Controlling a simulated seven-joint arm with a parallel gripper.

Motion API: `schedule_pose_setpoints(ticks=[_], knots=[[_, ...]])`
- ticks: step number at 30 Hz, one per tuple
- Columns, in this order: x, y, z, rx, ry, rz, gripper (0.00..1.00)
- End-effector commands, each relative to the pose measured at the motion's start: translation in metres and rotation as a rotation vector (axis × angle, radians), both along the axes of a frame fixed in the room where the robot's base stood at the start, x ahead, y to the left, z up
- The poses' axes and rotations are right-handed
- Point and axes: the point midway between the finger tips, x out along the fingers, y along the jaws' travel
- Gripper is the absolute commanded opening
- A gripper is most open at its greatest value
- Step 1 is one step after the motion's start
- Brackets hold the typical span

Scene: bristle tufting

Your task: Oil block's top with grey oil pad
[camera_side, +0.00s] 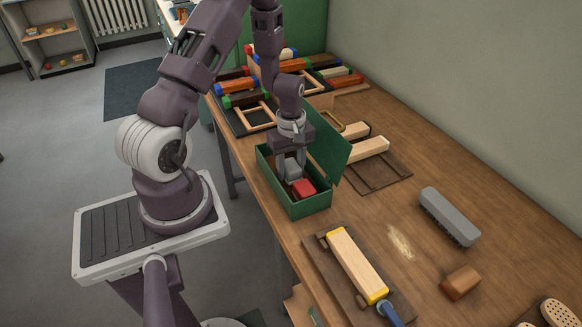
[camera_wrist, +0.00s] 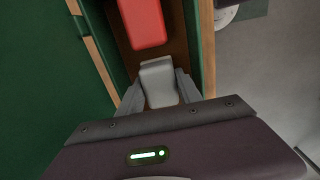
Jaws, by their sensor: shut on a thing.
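The grey oil pad (camera_wrist: 158,78) is between the fingers of my gripper (camera_wrist: 158,95), which is shut on it. In the side view my gripper (camera_side: 291,172) points down into the open green box (camera_side: 308,208), and the grey pad is low inside the box. A red pad (camera_side: 304,187) lies in the same box just in front of it, and it also shows in the wrist view (camera_wrist: 142,22). A pale wooden block (camera_side: 356,262) with yellow ends lies on a dark board at the front of the bench, apart from my gripper.
The box's green lid (camera_side: 330,148) stands open on its right side. A blue handle (camera_side: 390,312) is at the block's near end. A grey brush-like bar (camera_side: 449,216) and a brown block (camera_side: 461,281) lie to the right. Wooden pieces (camera_side: 368,148) lie behind the box.

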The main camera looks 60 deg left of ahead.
Motion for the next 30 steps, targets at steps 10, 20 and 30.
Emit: schedule_pose_setpoints(ticks=[10,20,30], knots=[[0.0,0.0,-0.0042,-0.001,0.0,0.0,0.09],[0.0001,0.0,-0.0083,0.0,0.0,0.0,0.09],[0.0002,0.0001,-0.0092,0.0,0.0,0.0,0.09]])
